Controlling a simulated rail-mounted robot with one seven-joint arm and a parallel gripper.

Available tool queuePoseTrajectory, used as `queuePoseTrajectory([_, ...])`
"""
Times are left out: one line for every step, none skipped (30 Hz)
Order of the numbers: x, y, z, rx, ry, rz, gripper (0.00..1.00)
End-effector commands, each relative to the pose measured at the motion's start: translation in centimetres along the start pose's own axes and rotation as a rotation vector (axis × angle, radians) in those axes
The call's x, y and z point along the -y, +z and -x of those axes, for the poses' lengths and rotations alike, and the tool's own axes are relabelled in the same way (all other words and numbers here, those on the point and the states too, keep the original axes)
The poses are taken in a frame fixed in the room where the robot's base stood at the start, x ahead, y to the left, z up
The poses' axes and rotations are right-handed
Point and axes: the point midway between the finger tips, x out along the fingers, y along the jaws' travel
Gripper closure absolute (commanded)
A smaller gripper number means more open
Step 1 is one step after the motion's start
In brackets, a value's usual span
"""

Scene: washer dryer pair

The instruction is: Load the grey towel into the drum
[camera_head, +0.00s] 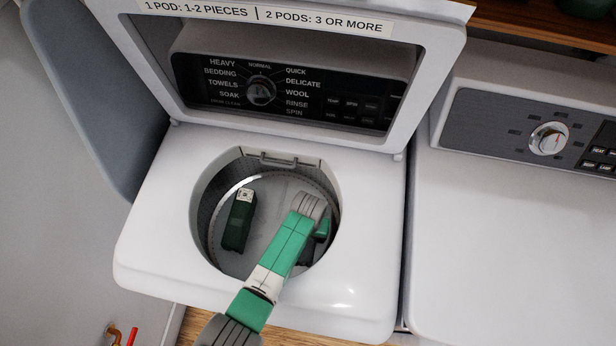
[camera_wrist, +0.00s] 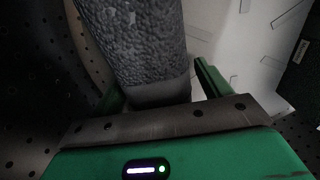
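The open washer drum (camera_head: 262,190) holds a dark green folded cloth (camera_head: 238,222) with a white tag at its left. My arm reaches down into the drum, and my gripper (camera_head: 318,236) is low at its right side. The grey towel (camera_head: 308,253) shows as a dark patch beside my gripper, mostly hidden by it. In the wrist view the textured grey towel (camera_wrist: 140,45) lies between my two green fingers (camera_wrist: 160,92). A gap shows between the towel and the right finger, so my gripper looks open around it. The left finger is partly hidden by the towel.
The washer lid (camera_head: 425,80) stands raised behind the opening. A dryer (camera_head: 510,230) with a clear top stands at the right. In the wrist view the tagged cloth (camera_wrist: 303,75) is at the right edge.

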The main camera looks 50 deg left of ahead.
Motion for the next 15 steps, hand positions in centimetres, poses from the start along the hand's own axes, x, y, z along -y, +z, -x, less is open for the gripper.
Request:
queuePoseTrajectory([0.0,0.0,0.0,0.0,0.0,0.0,0.24])
queuePoseTrajectory([0.0,0.0,0.0,0.0,0.0,0.0,0.24])
queuePoseTrajectory([0.0,0.0,0.0,0.0,0.0,0.0,0.24])
queuePoseTrajectory([0.0,0.0,0.0,0.0,0.0,0.0,0.24])
queuePoseTrajectory([0.0,0.0,0.0,0.0,0.0,0.0,0.24])
queuePoseTrajectory([0.0,0.0,0.1,0.0,0.0,0.0,0.24])
queuePoseTrajectory([0.0,0.0,0.4,0.0,0.0,0.0,0.24])
queuePoseTrajectory([0.0,0.0,0.7,0.0,0.0,0.0,0.24])
queuePoseTrajectory([-0.1,0.0,1.3,0.0,0.001,0.0,0.24])
queuePoseTrajectory([-0.1,0.0,1.9,-0.002,0.002,0.0,0.24])
queuePoseTrajectory([-0.1,0.0,2.6,-0.001,0.002,0.0,0.24])
queuePoseTrajectory([-0.1,0.0,3.8,-0.002,0.003,0.0,0.24])
queuePoseTrajectory([-0.1,0.0,4.6,-0.002,0.003,0.0,0.24])
queuePoseTrajectory([-0.1,-0.1,5.4,-0.003,0.003,-0.001,0.24])
queuePoseTrajectory([-0.1,0.0,6.5,-0.003,0.002,-0.001,0.24])
